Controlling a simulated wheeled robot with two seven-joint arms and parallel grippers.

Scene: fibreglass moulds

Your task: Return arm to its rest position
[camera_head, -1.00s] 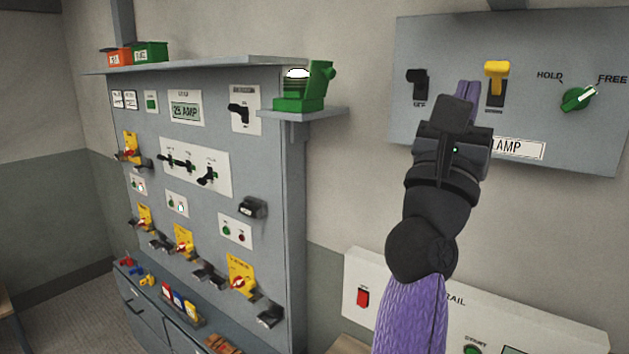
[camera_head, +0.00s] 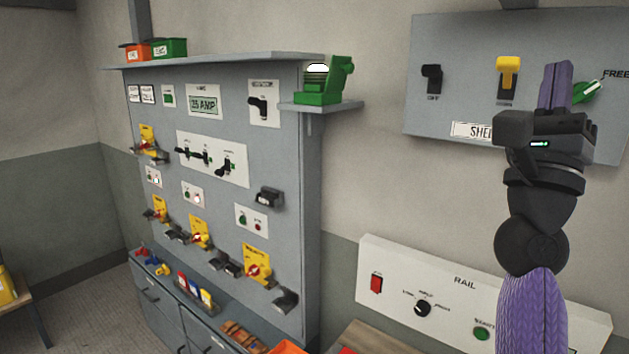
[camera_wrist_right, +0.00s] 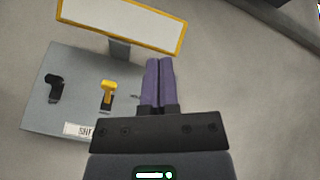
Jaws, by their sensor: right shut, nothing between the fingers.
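My right arm comes up from the bottom right of the head view, with a purple sleeve. My right gripper (camera_head: 555,85) has purple fingers that are pressed together with nothing between them. It is raised in front of the grey wall panel (camera_head: 470,40) and covers part of the green rotary switch (camera_head: 588,91). In the right wrist view the shut fingers (camera_wrist_right: 158,85) point up, to the right of the yellow lever switch (camera_wrist_right: 107,93). I cannot tell the gap between the fingers and the panel. My left gripper is not in view.
A yellow-framed board (camera_wrist_right: 125,22) is above the grey panel. The white RAIL panel (camera_head: 440,275) with switches is below. A green device (camera_head: 322,85) sits on a small shelf (camera_head: 340,106). A large grey switch cabinet (camera_head: 215,130) stands left. Plain wall (camera_head: 370,170) lies between.

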